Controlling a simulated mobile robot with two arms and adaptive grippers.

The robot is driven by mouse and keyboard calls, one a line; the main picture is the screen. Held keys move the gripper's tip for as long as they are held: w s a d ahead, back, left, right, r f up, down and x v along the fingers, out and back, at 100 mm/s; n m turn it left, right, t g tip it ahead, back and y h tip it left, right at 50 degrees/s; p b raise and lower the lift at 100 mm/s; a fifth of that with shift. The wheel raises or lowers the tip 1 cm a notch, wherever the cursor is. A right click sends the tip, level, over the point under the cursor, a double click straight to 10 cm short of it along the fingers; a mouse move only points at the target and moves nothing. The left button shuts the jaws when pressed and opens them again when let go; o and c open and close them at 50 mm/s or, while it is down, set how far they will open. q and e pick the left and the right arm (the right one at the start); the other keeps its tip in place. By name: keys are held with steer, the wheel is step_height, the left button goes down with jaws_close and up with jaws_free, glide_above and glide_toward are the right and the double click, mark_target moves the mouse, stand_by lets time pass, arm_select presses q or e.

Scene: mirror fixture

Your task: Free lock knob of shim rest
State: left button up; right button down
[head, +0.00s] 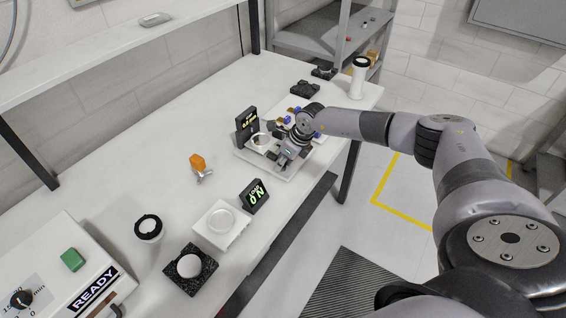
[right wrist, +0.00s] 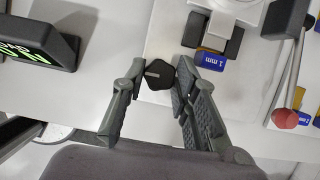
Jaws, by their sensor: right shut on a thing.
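My right gripper (right wrist: 160,72) is shut on a black lock knob (right wrist: 157,74) with a pale line on its top; a finger stands on either side of it. The knob sits at the edge of a white base plate (right wrist: 160,40). A blue shim marked 1 mm (right wrist: 210,61) lies in a dark holder just to the right of the right finger. In the head view my right gripper (head: 287,155) is over the front of the white fixture (head: 262,162), and the knob is hidden there. A round white part (head: 262,140) stands on the fixture. My left gripper is not in view.
A black display with yellow text (head: 247,128) stands behind the fixture. A black display with green text (head: 255,196), a white scale (head: 221,226), an orange-topped part (head: 198,165) and a READY control box (head: 70,270) are on the bench. A red-tipped rod (right wrist: 285,118) is at the right.

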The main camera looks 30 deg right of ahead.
steer(key=n+b, duration=0.2)
steer(key=b, duration=0.1)
steer(key=n+y+b, duration=0.1)
steer(key=n+b, duration=0.1)
steer(key=b, duration=0.1)
steer(key=n+g+b, duration=0.1)
steer(key=b, duration=0.2)
steer(key=shift+w+d+f+n+y+b, duration=0.2)
steer(key=shift+f+n+y+b, duration=0.1)
steer(key=shift+f+n+y, duration=0.1)
steer(key=n+g+b, duration=0.1)
steer(key=n+b, duration=0.3)
steer(key=n+g+y+b, duration=0.1)
steer(key=n+b, duration=0.1)
steer(key=b, duration=0.1)
steer(key=shift+w+r+n+g, duration=0.15)
steer(key=shift+r+n+g, duration=0.1)
steer(key=shift+n+g, duration=0.05)
steer(key=shift+n+g+b, duration=0.5)
steer(key=shift+n+b, duration=0.35)
steer(key=shift+n, duration=0.35)
steer(key=shift+r+n+g+h+b, duration=0.15)
steer(key=shift+n+g+h+b, duration=0.3)
steer(key=shift+n, duration=0.95)
steer(key=c, duration=1.5)
jaws_free()
steer(key=shift+c, duration=0.2)
steer(key=shift+y, duration=0.25)
steer(key=shift+r, duration=0.1)
